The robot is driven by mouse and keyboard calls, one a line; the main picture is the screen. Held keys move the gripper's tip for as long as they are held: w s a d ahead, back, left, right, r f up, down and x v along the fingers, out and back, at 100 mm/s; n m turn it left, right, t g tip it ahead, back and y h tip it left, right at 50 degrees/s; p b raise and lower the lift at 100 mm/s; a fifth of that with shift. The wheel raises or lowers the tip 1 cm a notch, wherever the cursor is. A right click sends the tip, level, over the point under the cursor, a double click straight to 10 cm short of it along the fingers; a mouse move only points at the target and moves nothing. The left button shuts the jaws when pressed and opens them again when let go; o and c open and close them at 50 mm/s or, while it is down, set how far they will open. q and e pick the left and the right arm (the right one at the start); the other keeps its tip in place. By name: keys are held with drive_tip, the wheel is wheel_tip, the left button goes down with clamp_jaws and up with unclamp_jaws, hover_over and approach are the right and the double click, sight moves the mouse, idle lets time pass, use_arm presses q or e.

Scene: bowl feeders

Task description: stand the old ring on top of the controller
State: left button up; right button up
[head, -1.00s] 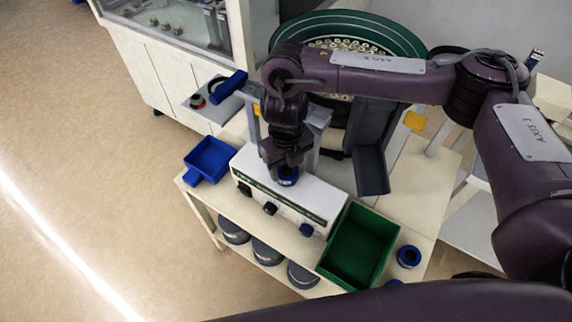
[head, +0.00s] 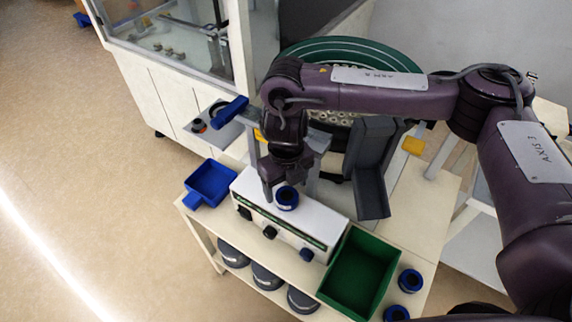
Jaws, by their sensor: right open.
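The controller (head: 318,224) is a white box with dark and blue knobs on its front, on the cream table. A blue ring (head: 287,198), which I take for the old ring, rests on its top with its dark opening facing up. My right gripper (head: 283,186) is open just behind and above the ring, pointing down. The ring looks clear of the fingers, though the exact gap is hard to tell. My left gripper is not in view.
A blue tray (head: 211,182) lies left of the controller, and a green bin (head: 357,272) stands to its right. More blue rings (head: 410,281) lie right of the bin. The bowl feeder (head: 402,62) and its grey chute (head: 370,190) stand behind. Grey round things (head: 267,277) sit on the lower shelf.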

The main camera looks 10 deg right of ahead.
sight(286, 194)
wheel_tip(286, 194, up, 10)
idle(0.3)
drive_tip(key=shift+s, duration=0.1)
idle(0.4)
